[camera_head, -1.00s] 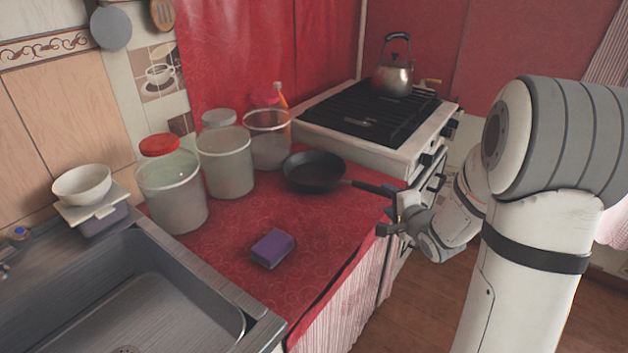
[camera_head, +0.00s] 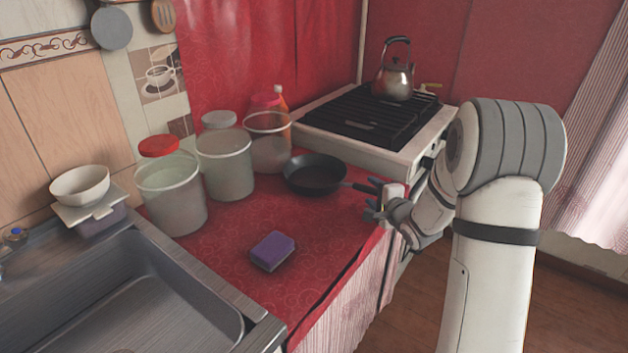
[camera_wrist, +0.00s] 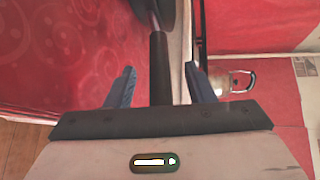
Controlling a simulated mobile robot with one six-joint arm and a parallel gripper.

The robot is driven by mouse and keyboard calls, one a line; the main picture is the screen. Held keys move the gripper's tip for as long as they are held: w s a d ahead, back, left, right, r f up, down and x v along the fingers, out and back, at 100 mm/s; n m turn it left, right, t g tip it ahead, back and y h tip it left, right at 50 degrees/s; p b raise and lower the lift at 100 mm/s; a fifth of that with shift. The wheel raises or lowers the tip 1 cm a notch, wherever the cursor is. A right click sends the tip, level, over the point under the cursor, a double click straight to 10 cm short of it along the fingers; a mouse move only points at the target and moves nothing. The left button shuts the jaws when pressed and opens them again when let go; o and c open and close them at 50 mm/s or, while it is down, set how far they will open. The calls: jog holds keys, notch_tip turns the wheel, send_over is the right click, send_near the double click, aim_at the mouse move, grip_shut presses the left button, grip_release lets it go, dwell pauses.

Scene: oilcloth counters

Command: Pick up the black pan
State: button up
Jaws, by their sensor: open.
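The black pan (camera_head: 315,174) lies on the red oilcloth counter, its handle pointing right toward the counter's edge. My gripper (camera_head: 373,194) is at the handle's end, with its fingers open. In the wrist view the dark pan handle (camera_wrist: 159,68) runs down between the two blue fingertips of my gripper (camera_wrist: 158,82), with a gap on each side. Only a small part of the pan's body shows at the top of the wrist view. The lower end of the handle meets the gripper's dark palm edge in that view; I cannot tell whether they touch.
A stove (camera_head: 425,133) with a kettle (camera_head: 393,80) stands behind the pan. A purple sponge (camera_head: 272,251) lies in front, near the sink (camera_head: 165,300). The counter between sponge and pan is clear.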

jog(key=shift+c, duration=0.2)
grip_shut()
dwell(0.3)
dwell(0.8)
jog(key=shift+r, duration=0.15)
